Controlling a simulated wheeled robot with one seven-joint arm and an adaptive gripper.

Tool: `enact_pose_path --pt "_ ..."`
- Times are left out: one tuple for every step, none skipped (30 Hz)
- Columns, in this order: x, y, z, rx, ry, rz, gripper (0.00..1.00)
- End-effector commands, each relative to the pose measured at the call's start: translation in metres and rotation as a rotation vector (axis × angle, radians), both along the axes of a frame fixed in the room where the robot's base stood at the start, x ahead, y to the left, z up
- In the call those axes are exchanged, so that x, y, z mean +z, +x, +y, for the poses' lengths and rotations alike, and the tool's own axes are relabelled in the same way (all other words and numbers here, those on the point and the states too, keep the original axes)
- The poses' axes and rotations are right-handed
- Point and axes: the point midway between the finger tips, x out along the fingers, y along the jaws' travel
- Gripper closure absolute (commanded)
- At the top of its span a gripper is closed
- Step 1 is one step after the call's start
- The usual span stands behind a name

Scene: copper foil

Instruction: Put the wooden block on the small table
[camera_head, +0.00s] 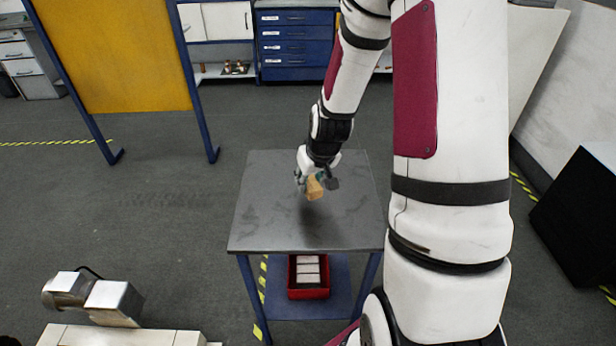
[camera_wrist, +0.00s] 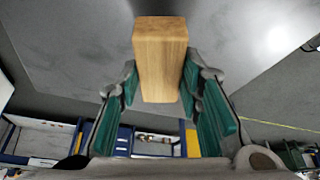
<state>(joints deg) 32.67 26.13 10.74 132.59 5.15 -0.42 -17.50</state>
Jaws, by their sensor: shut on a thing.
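The wooden block (camera_head: 315,188) is held in my gripper (camera_head: 312,183) above the small table (camera_head: 262,226) in the head view. The table has a grey metal top and blue legs. In the wrist view the light-brown block (camera_wrist: 160,55) sits between the two green-padded fingers of my gripper (camera_wrist: 160,88), and its far end sticks out past them. The grey table top (camera_wrist: 75,45) fills much of the background there. A dark shadow lies on the table below the block. I cannot tell the exact gap between the block and the table top.
A red bin (camera_head: 309,290) with pale items stands on the table's lower shelf. The table top is otherwise bare. A yellow panel on blue legs (camera_head: 115,60) stands at the back left, blue drawers (camera_head: 296,45) at the back. A metal machine (camera_head: 95,298) is at the front left.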

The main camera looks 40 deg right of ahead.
Motion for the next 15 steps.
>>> enact_pose_path --pt "-0.001 0.01 -0.007 -0.001 0.0 -0.002 0.95" --pt "-0.002 0.016 -0.011 -0.001 0.0 -0.001 0.95" --pt "-0.003 0.025 -0.016 -0.001 -0.001 -0.002 0.95" --pt "-0.004 0.031 -0.02 0.0 0.0 -0.001 0.95" --pt "-0.004 0.037 -0.025 0.0 -0.001 -0.002 0.95" --pt "-0.006 0.045 -0.03 0.0 -0.001 -0.001 0.95" --pt "-0.006 0.051 -0.034 0.0 -0.001 -0.001 0.95" --pt "-0.007 0.057 -0.038 0.0 -0.001 -0.002 0.95" --pt "-0.008 0.065 -0.043 0.0 0.0 -0.001 0.95" --pt "-0.008 0.071 -0.047 0.0 0.0 -0.002 0.95" --pt "-0.009 0.077 -0.051 0.0 0.0 -0.001 0.95" --pt "-0.01 0.085 -0.056 0.0 0.0 -0.002 0.95" --pt "-0.01 0.09 -0.059 0.0 0.0 -0.001 0.95" --pt "-0.011 0.094 -0.062 0.0 0.0 0.0 0.95" --pt "-0.011 0.099 -0.066 0.001 -0.001 -0.001 0.95"
